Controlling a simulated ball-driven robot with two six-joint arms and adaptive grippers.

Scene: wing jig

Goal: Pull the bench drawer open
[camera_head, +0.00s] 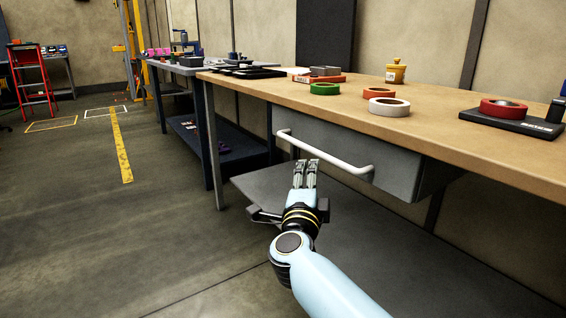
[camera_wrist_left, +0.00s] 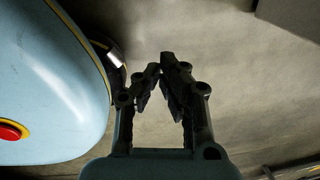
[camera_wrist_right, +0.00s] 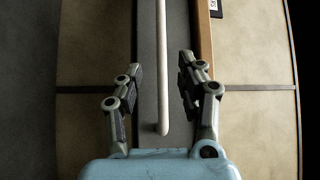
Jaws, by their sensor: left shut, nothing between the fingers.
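The grey bench drawer (camera_head: 398,174) hangs under the front edge of the wooden bench top. Its long white bar handle (camera_head: 330,154) runs across the front. My right gripper (camera_head: 306,165) is open, at the handle near its middle in the head view. In the right wrist view the handle (camera_wrist_right: 162,75) runs between the two spread fingers (camera_wrist_right: 160,75), touching neither as far as I can see. The drawer's front (camera_wrist_right: 149,60) is behind it. My left gripper (camera_wrist_left: 160,68) is shut and empty in the left wrist view, away from the drawer; the head view does not show it.
The bench top (camera_head: 440,118) holds tape rolls, including a green one (camera_head: 324,88) and a white one (camera_head: 390,107), and a yellow pot (camera_head: 396,72). A grey lower shelf (camera_head: 370,235) lies under the drawer. The floor (camera_head: 110,240) at left is open.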

